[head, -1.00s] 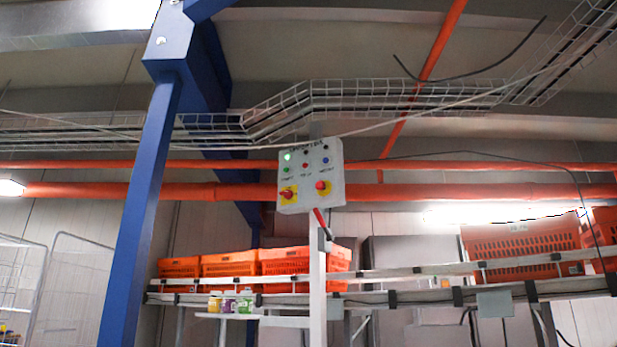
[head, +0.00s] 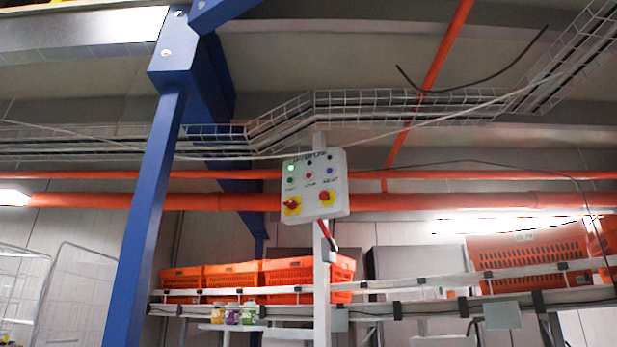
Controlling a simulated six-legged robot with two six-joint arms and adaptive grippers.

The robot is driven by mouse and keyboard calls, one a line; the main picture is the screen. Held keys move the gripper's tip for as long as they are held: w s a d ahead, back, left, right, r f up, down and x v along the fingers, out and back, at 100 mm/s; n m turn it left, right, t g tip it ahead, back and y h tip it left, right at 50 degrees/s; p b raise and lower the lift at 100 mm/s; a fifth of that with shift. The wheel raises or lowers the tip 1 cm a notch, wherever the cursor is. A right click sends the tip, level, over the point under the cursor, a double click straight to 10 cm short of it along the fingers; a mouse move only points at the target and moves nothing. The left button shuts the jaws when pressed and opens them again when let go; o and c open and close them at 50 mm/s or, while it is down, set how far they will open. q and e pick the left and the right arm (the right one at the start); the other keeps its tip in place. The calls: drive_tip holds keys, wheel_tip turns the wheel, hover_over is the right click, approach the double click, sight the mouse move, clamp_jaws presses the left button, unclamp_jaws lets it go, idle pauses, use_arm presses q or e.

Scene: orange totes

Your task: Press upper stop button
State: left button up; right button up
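A light grey control box (head: 342,206) is mounted on a white post (head: 321,285) near the middle of the head view. In its upper part are a lit green lamp (head: 291,168) and dark round spots. Below them is a row with a green button (head: 290,180), a small red button (head: 309,176) and a blue button (head: 329,171). Lower down are a red rotary switch (head: 292,204) and a red mushroom button (head: 325,196), both on yellow plates. The labels are too small to read surely. Neither of my grippers is in view.
A blue steel column (head: 148,200) stands left of the box. Behind are a conveyor rail (head: 400,300), orange totes (head: 233,279) and small bottles (head: 232,316). A wire cable tray (head: 380,100) and an orange pipe (head: 420,203) run overhead and behind the box.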

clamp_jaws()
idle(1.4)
